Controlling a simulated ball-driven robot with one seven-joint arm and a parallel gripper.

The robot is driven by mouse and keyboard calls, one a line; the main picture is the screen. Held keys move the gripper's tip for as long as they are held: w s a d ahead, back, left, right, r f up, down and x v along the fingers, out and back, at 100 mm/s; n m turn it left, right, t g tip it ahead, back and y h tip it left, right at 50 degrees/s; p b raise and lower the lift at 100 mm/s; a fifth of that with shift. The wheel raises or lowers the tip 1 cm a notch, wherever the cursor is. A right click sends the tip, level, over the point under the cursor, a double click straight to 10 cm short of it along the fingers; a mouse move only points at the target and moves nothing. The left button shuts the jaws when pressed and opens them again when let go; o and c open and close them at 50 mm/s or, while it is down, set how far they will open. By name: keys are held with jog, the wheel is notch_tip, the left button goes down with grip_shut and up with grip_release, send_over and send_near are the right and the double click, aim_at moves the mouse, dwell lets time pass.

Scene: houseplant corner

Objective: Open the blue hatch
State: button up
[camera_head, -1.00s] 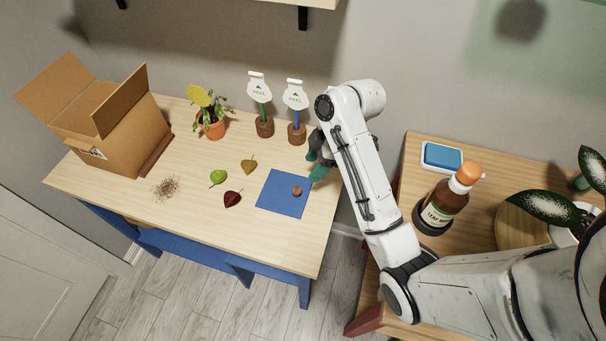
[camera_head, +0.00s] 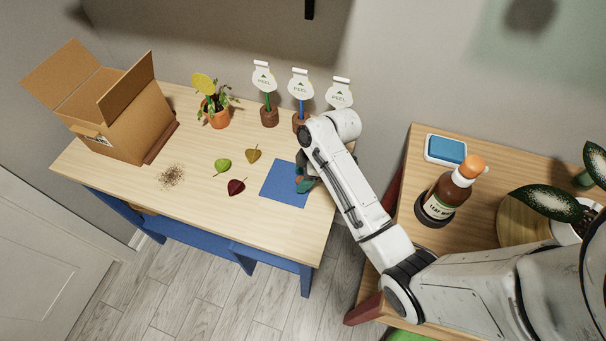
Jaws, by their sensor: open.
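The blue hatch (camera_head: 281,187) is a flat blue square in the wooden table top, and it lies closed. Its small brown knob (camera_head: 299,180) is mostly hidden by my gripper. My gripper (camera_head: 302,182) has teal fingertips and is open. It is at the right part of the hatch, around or just above the knob. I cannot tell whether it touches the knob.
Three leaves, green (camera_head: 222,166), yellow-brown (camera_head: 253,154) and dark red (camera_head: 236,187), lie left of the hatch. Behind stand a potted plant (camera_head: 217,115) and three PEEL signs (camera_head: 264,78). A cardboard box (camera_head: 125,125) is at the left, a bottle (camera_head: 447,192) at the right.

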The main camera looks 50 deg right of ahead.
grip_shut()
dwell(0.4)
